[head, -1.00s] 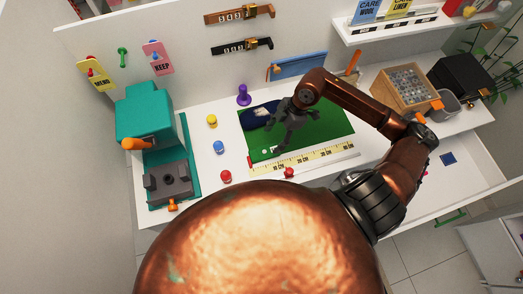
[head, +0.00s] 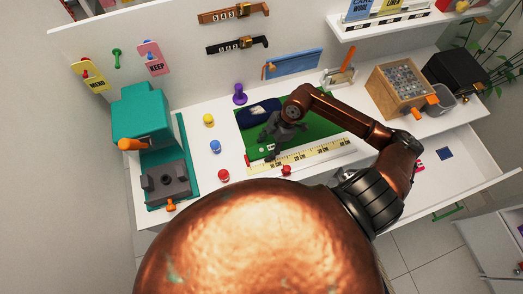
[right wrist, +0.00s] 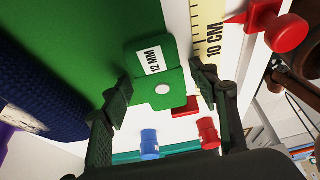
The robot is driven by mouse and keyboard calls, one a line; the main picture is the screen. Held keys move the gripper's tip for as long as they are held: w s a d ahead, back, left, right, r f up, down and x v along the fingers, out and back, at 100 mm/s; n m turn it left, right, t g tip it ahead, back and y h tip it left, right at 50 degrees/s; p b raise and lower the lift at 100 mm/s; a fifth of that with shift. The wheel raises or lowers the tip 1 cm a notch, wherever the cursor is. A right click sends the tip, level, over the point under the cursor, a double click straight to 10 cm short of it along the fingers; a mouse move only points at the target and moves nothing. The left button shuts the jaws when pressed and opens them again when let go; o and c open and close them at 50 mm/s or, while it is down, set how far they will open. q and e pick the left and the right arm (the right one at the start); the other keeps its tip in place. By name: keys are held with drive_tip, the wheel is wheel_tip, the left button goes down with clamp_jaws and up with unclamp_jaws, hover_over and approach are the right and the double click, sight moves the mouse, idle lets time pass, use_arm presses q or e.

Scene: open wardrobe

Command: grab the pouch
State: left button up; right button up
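A small flat green piece (right wrist: 155,80) with a "12 MM" label and a white round spot looks like the pouch. It lies on the green mat (head: 318,123), near the yellow ruler strip (head: 315,155). In the head view it is small and partly hidden by my right gripper (head: 269,148). In the right wrist view my right gripper (right wrist: 172,98) is open, with one finger on each side of the green piece and nothing held. I cannot tell whether the fingers touch it. My left gripper is not in view.
A dark blue cloth (head: 258,109) lies on the mat's far left. A red knob (head: 286,170) stands by the ruler. Yellow (head: 208,119), blue (head: 215,146) and red (head: 223,175) pieces stand left of the mat, beside a teal press (head: 140,118). An open drawer (head: 470,175) is at right.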

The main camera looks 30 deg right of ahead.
drive_tip(key=c, duration=1.1)
drive_tip(key=shift+o, duration=0.2)
drive_tip(key=shift+r, duration=0.15)
